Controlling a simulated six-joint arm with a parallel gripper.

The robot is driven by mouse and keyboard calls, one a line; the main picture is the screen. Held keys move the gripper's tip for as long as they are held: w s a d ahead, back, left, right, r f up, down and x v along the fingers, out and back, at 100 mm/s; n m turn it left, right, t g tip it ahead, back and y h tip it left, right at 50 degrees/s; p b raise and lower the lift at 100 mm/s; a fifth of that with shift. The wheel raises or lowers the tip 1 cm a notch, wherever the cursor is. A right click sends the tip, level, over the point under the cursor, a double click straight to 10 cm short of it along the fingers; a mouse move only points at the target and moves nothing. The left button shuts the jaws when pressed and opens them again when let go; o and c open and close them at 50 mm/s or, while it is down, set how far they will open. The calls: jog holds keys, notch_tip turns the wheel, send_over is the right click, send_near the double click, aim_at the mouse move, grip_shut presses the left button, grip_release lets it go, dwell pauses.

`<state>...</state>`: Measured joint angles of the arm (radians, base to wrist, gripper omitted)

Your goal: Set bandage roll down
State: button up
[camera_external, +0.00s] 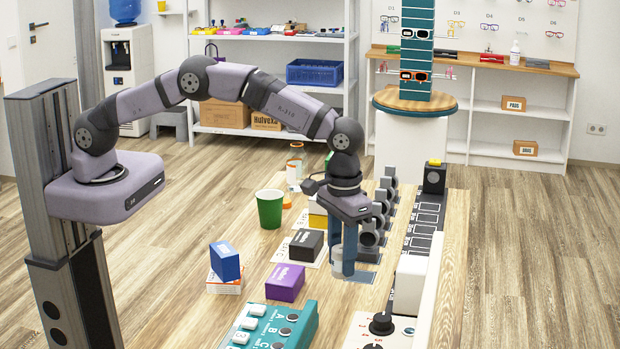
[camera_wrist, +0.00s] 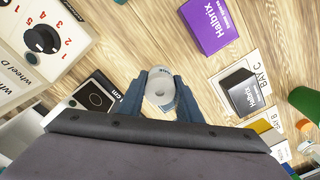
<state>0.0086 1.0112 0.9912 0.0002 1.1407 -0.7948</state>
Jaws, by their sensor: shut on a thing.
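The bandage roll (camera_wrist: 160,82) is a white cylinder with a hole in its middle. In the wrist view it sits between the two blue fingers of my gripper (camera_wrist: 160,92), which are shut on it. In the outside view the roll (camera_external: 337,261) shows partly behind the blue fingers of my gripper (camera_external: 343,268), which point down over the wooden table (camera_external: 195,310). The roll is low, near the table top; I cannot tell whether it touches it. A blue-grey patch (camera_external: 362,277) lies on the table beside the fingers.
A purple box (camera_external: 285,283) and a black box (camera_external: 306,245) stand left of my gripper. A green cup (camera_external: 270,208) is farther back. A teal switch panel (camera_external: 268,328) and a white dial unit (camera_external: 375,330) are in front. Several black round-topped devices (camera_external: 370,232) line the right.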

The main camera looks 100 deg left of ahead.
jog(key=shift+f+p, duration=0.45)
jog(key=shift+f, duration=1.6)
jog(key=shift+f, duration=0.2)
jog(key=o, duration=1)
jog(key=shift+r, duration=0.1)
notch_tip(320, 180, up, 12)
jog(key=shift+f+b, duration=0.2)
jog(key=shift+b, duration=1)
jog(key=shift+r, duration=0.3)
